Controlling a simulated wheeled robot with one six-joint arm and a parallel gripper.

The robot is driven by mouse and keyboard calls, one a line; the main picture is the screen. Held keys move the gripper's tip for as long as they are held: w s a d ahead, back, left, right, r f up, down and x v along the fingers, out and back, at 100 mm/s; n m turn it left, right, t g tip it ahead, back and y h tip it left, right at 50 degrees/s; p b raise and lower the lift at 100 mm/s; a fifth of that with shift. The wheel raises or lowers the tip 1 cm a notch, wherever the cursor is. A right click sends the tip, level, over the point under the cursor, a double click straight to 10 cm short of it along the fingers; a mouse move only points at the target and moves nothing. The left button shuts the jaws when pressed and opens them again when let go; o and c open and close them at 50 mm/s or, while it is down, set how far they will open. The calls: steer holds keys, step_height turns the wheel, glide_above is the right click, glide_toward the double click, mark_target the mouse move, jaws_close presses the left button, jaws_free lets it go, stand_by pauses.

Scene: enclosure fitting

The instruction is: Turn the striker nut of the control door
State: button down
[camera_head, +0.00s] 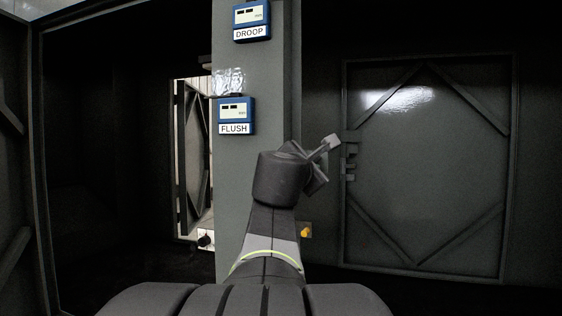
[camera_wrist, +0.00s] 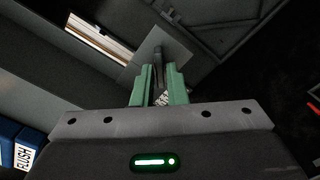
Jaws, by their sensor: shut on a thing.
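My gripper shows at the end of my arm in the head view (camera_head: 312,160). In the wrist view its green fingers (camera_wrist: 158,84) are closed around a slim dark grey tool (camera_wrist: 158,66), whose far end shows past the fingertips. A pale grey end also sticks out beyond the gripper in the head view, just left of the fittings. A dark grey door (camera_head: 425,165) with diagonal braces stands shut on the right. Small latch or striker fittings (camera_head: 350,162) sit at its left edge. I cannot single out the nut, nor tell whether the tool touches anything.
A grey post (camera_head: 230,190) stands left of my gripper, carrying blue boxes labelled DROOP (camera_head: 251,20) and FLUSH (camera_head: 234,116). A bright opening with a braced panel (camera_head: 193,155) lies left of the post. A yellow-orange knob (camera_head: 305,232) is low beside my arm.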

steer(key=shift+n+p, duration=0.35)
steer(key=shift+n, duration=0.95)
steer(key=shift+f+n, duration=0.1)
steer(key=shift+n, duration=0.2)
steer(key=c, duration=1.5)
jaws_free()
steer(key=shift+s, duration=0.1)
